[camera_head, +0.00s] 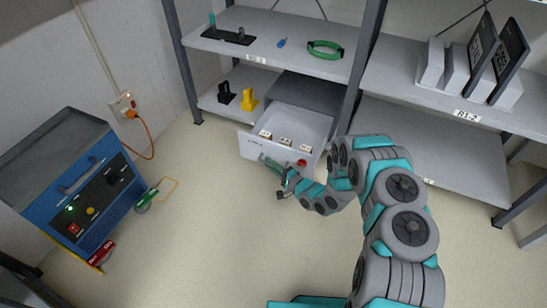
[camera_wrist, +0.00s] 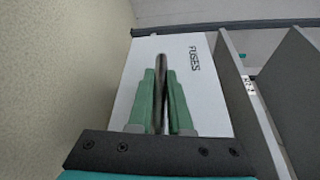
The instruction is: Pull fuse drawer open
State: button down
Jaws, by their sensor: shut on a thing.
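The fuse drawer (camera_head: 308,122) sticks out of a dark grey cabinet (camera_head: 309,92) on the lower shelf, and its inside shows from above. Several small light blocks lie in it, and a red round thing (camera_head: 301,162) shows near its front. My gripper (camera_head: 268,160) is at the drawer's front. In the wrist view, the green fingers of my gripper (camera_wrist: 161,100) are shut on the dark handle bar (camera_wrist: 160,64). The white drawer front (camera_wrist: 138,72) behind it reads "FUSES". The handle's lower part is hidden between the fingers.
A blue powered unit (camera_head: 82,185) stands at the left, with an orange cable to a wall socket (camera_head: 124,105). A green-handled thing (camera_head: 147,199) lies by it on the floor. Shelf posts flank the drawer. The floor in front of the drawer, left of my arm, is clear.

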jog(key=shift+s+a, duration=0.2)
jog(key=shift+s, duration=0.35)
jog(key=shift+s+a, duration=0.15)
jog(key=shift+s, duration=0.4)
jog(key=c, duration=0.8)
grip_release()
jog(key=shift+c, duration=0.2)
jog(key=v, duration=0.7)
jog(key=shift+s+d, duration=0.25)
jog(key=shift+d, duration=0.05)
